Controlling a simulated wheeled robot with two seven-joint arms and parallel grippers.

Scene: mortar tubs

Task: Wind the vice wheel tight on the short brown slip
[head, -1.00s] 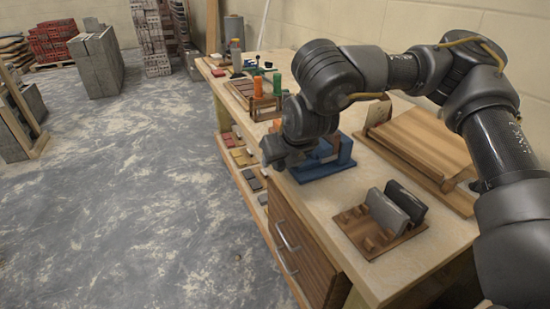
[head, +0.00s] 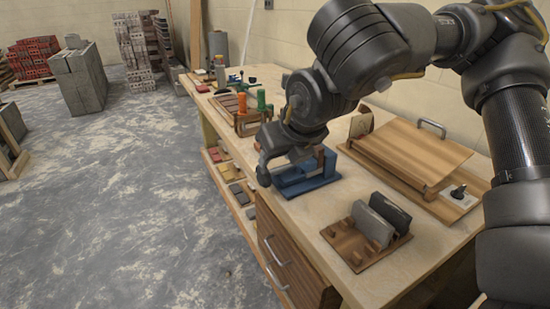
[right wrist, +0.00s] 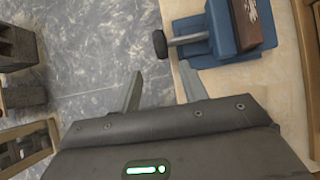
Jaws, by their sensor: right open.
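A blue vice (head: 309,182) stands at the bench's front edge in the head view. In the right wrist view the vice (right wrist: 212,40) is at the top right, with a dark round wheel (right wrist: 160,43) on a grey screw pointing left. In the head view my right arm partly hides the vice. My left gripper is not in view.
A wooden rack with grey and black slabs (head: 352,246) stands nearer on the bench (head: 330,222). A wooden board with a metal handle (head: 408,152) lies behind the vice. Orange and green handled tools (head: 261,100) stand farther along.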

